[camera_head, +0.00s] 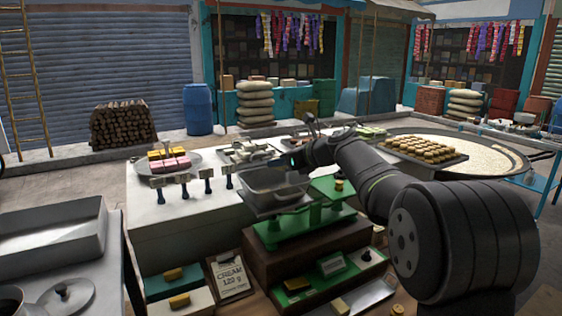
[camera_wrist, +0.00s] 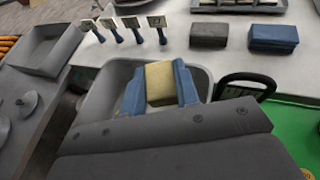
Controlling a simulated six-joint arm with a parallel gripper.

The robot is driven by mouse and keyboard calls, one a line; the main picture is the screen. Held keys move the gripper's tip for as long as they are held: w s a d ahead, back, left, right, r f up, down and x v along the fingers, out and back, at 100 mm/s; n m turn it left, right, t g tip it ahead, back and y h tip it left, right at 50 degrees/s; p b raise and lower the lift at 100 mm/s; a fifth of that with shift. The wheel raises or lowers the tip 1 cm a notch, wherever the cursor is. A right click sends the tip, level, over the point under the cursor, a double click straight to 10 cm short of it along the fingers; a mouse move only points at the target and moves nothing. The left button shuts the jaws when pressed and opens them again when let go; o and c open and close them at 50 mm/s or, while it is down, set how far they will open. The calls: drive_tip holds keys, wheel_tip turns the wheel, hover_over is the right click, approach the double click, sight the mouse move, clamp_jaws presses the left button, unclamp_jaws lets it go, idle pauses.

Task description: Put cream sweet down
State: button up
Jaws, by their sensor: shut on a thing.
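The cream sweet (camera_wrist: 160,82) is a pale yellow block held between the blue finger pads of my gripper (camera_wrist: 161,88) in the wrist view. It is over the grey metal pan (camera_wrist: 100,92), and I cannot tell whether it touches the pan's floor. In the head view my gripper (camera_head: 290,163) is at the pan (camera_head: 272,190), which is by the left side of the green balance scale (camera_head: 310,222). I cannot make out the sweet in the head view.
Several small tags on blue stands (camera_head: 208,180) are left of the pan. A plate of pink and yellow sweets (camera_head: 168,160) is behind them. A dark block (camera_wrist: 208,35) and a blue block (camera_wrist: 273,38) lie beyond the pan. A tray of brown sweets (camera_head: 422,147) is at right.

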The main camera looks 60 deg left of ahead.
drive_tip(key=shift+f, duration=0.55)
drive_tip(key=o, duration=0.9)
drive_tip(key=shift+o, duration=0.2)
drive_tip(key=shift+r, duration=0.2)
drive_tip(key=v, duration=1.2)
drive_tip(key=shift+r, duration=0.35)
drive_tip(key=shift+w, duration=0.1)
idle(0.9)
